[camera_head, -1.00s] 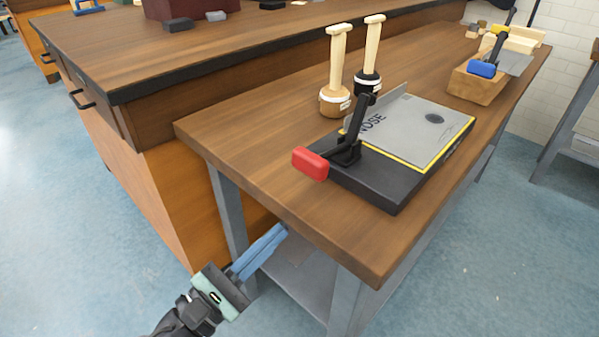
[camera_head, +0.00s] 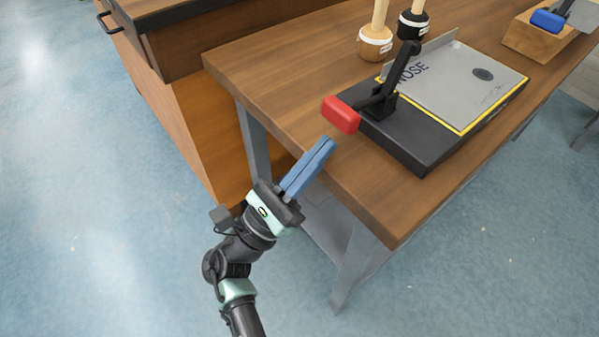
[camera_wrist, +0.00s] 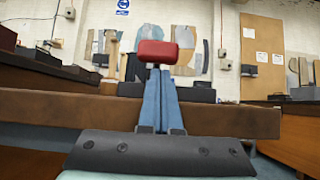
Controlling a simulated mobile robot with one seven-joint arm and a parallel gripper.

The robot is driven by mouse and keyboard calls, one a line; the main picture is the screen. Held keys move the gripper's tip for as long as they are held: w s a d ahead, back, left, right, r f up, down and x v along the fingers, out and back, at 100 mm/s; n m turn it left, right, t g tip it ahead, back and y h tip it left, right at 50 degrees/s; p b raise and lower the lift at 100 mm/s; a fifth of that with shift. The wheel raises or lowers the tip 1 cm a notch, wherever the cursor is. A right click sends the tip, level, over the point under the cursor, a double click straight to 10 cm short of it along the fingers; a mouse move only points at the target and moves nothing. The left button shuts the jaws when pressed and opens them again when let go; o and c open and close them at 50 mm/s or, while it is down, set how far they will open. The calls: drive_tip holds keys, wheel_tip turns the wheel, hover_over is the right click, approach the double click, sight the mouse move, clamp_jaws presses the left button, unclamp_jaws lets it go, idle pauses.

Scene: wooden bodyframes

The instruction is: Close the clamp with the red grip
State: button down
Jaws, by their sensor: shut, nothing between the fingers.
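The clamp with the red grip (camera_head: 341,115) is mounted on a black base (camera_head: 412,140) on the wooden table. Its black arm (camera_head: 402,68) stands up, and the red grip sticks out toward the table's near left edge. The base carries a grey plate (camera_head: 455,85) with a yellow border. My gripper (camera_head: 326,146) has blue fingers, shut and empty, pointing up toward the red grip. The fingertips appear just short of the grip in the head view. In the wrist view the red grip (camera_wrist: 158,51) sits right beyond the fingertips (camera_wrist: 160,72); I cannot tell whether they touch.
The wooden table (camera_head: 290,80) has its front edge beside my fingers. Two wooden-handled stamps (camera_head: 375,42) stand behind the clamp. A second clamp with a blue grip (camera_head: 547,20) is on a wooden block at the upper right. A workbench (camera_head: 180,90) stands at the left.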

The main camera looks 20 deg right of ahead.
drive_tip(key=shift+w+d+r, duration=0.2)
drive_tip(key=shift+d+r, duration=0.25)
drive_tip(key=shift+d, duration=0.1)
drive_tip(key=shift+r, duration=0.15)
